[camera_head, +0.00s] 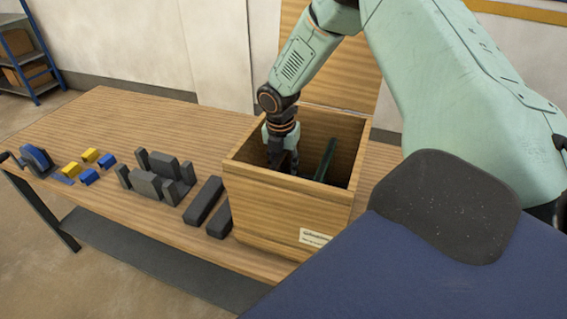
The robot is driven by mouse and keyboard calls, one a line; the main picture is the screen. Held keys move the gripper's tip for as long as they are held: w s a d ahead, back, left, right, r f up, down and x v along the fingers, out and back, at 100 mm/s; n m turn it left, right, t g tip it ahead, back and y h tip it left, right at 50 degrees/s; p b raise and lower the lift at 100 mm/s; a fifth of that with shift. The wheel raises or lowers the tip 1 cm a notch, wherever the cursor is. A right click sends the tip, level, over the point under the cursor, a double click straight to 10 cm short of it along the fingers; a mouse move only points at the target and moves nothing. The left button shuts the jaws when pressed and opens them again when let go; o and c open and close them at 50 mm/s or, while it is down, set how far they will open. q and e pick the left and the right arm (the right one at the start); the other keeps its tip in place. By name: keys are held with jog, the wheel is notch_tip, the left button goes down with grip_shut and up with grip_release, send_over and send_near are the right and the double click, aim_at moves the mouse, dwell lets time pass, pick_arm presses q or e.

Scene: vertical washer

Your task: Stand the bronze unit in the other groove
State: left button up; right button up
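I cannot make out a bronze unit; it may be hidden inside the wooden box (285,209) or behind its walls. My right gripper (283,160) points down into the left part of the open box, its fingertips below the rim. Whether it is open, or holds anything, is too small and dark to tell. A dark green upright piece (326,158) stands tilted inside the box, right of the gripper and apart from it. A dark grey fixture (147,184) with several upright blocks and gaps between them stands on the table. My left gripper is out of view.
Two dark grey bars (203,201) lie just left of the box on the wooden table (110,120). Small yellow blocks (106,160) and blue blocks (89,177) lie farther left, beside a blue rounded tool (37,158). The table's back strip is clear.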

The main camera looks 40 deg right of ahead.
jog(key=shift+s+f, duration=0.1)
jog(key=shift+f, duration=0.05)
jog(key=shift+r, duration=0.5)
jog(key=r, duration=0.3)
jog(key=a+r, duration=0.1)
jog(key=r, duration=0.7)
jog(key=shift+s+a, duration=0.15)
jog(key=shift+s, duration=0.1)
jog(key=shift+r, duration=0.1)
